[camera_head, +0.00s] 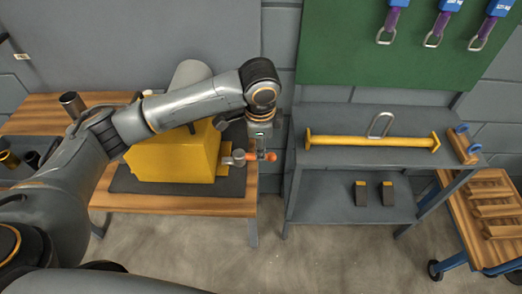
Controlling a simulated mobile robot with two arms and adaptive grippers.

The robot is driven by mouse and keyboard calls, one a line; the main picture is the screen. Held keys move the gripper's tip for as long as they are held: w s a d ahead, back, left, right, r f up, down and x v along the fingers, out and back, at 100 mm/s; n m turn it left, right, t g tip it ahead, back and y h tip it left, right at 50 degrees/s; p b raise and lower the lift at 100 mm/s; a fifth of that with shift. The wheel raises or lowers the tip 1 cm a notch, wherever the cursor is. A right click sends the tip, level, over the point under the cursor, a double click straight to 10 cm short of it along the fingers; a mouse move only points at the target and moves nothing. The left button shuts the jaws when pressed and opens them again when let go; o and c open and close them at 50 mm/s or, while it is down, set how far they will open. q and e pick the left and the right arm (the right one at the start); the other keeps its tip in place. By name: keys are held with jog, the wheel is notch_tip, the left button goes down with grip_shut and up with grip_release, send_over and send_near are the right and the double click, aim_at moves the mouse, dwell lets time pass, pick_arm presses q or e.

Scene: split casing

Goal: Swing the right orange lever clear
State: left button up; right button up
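The yellow casing (170,160) sits on a dark mat (190,187) on the wooden bench. At its right side a small orange lever (268,157) sticks out to the right from a grey fitting (238,157). My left arm reaches across above the casing from the left and hides part of its top. My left gripper (264,146) points down right at the orange lever. Its fingers are too small and overlapped to tell whether they are open or shut on the lever. My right gripper is not in view.
A grey shelf stands right of the bench, with a yellow bar (370,141) on top and two dark blocks (375,194) below. A gap of floor (272,230) separates them. A wooden-topped cart (490,215) is at far right. Metal cups (72,104) stand at left.

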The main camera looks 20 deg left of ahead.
pick_arm(q)
jog(key=f, duration=0.3)
jog(key=shift+w+f, duration=0.2)
jog(key=shift+f, duration=0.05)
jog(key=shift+a+f, duration=0.1)
jog(key=shift+f, duration=0.1)
jog(key=shift+w+f, duration=0.1)
jog(key=shift+f, duration=0.05)
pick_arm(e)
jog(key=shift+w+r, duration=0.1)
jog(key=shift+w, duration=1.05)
pick_arm(q)
jog(key=shift+c, duration=0.4)
grip_shut()
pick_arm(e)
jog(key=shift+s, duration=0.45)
